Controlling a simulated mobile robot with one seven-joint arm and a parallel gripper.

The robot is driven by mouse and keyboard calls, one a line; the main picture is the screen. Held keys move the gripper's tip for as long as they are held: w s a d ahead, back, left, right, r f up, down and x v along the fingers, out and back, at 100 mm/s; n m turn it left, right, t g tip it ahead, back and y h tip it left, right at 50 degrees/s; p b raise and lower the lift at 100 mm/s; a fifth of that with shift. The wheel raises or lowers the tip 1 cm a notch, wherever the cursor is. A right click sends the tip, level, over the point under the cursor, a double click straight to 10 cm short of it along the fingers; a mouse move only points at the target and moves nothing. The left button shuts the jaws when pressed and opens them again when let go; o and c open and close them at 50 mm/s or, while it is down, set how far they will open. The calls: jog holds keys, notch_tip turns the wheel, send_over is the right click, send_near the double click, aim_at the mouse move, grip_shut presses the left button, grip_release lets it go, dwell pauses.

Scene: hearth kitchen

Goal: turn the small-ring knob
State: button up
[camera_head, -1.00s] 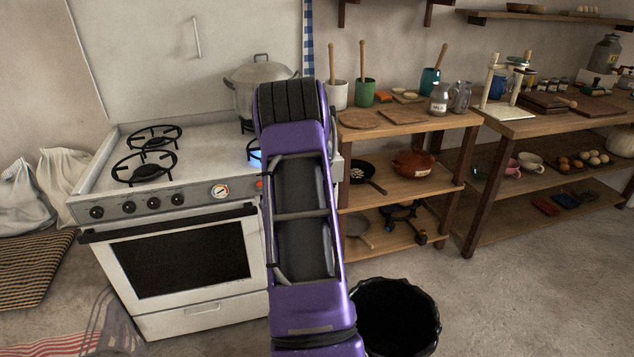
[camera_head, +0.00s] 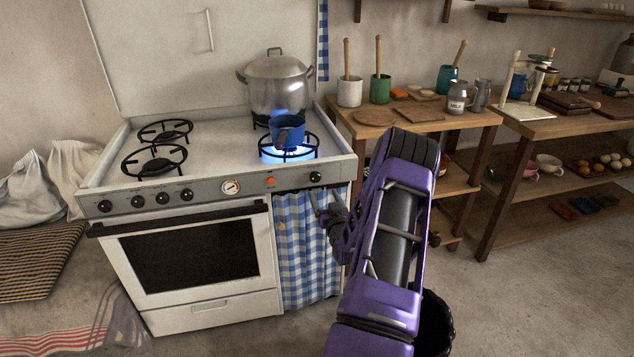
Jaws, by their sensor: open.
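A white stove (camera_head: 205,130) has a front panel with several black knobs (camera_head: 138,201) in a row on the left and one black knob (camera_head: 316,178) at the right end. I cannot tell from labels which one is the small-ring knob. The front right burner (camera_head: 288,150) burns with a blue flame under a blue mug (camera_head: 287,130). My gripper (camera_head: 322,197) is open and empty, just below the right-end knob in the picture. Its fingers point toward the stove front; contact cannot be told. My purple forearm hides part of the shelf to the right.
A large lidded pot (camera_head: 277,85) stands on the back right burner. A checked blue curtain (camera_head: 305,245) hangs below the right part of the panel. A wooden shelf table (camera_head: 465,120) stands right of the stove. A black bin (camera_head: 436,325) is partly behind my arm.

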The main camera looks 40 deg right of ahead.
aim_at(316, 179)
jog(key=x, duration=0.9)
jog(key=shift+w+d+b, duration=0.1)
jog(key=shift+w+b, duration=0.1)
jog(key=shift+b, duration=0.2)
grip_shut()
